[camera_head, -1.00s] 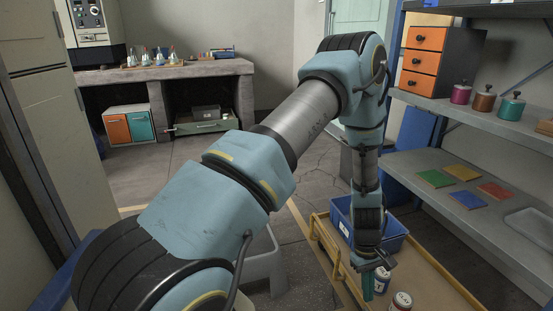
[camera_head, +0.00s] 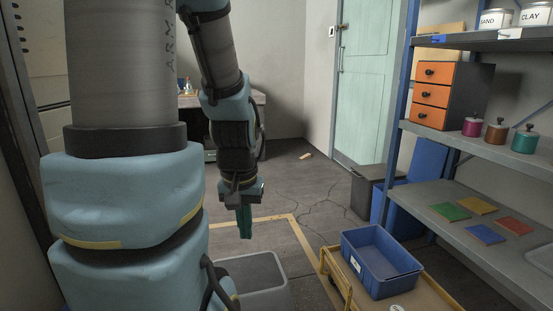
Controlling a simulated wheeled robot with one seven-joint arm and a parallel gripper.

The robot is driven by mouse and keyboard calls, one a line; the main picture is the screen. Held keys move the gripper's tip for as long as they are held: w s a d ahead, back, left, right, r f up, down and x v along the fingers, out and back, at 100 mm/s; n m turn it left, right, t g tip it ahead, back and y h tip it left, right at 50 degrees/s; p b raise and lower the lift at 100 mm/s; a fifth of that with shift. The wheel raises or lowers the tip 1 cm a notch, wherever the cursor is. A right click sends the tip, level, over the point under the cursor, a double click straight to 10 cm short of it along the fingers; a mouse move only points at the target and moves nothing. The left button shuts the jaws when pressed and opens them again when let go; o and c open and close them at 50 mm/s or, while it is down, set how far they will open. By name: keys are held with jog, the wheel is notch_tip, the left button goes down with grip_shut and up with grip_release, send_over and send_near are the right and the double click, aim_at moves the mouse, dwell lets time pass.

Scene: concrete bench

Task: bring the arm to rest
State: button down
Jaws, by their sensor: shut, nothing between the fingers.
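My gripper (camera_head: 245,222) hangs fingers down at the left of centre in the head view, with its green fingers close together. It is shut and nothing shows between the fingers. It is in the air, with the grey floor and a grey open bin (camera_head: 255,275) below it in the picture. My arm fills the left side of the view, its upper links rising out of the top of the frame.
A tan cart (camera_head: 434,293) with an empty blue crate (camera_head: 381,262) stands at lower right. Shelves at right hold coloured tiles (camera_head: 479,204), knobbed weights and orange drawers (camera_head: 435,91). A stone bench is partly hidden behind my arm. Open floor (camera_head: 310,190) lies in the middle.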

notch_tip(320, 180, up, 28)
jog(key=p, duration=2.8)
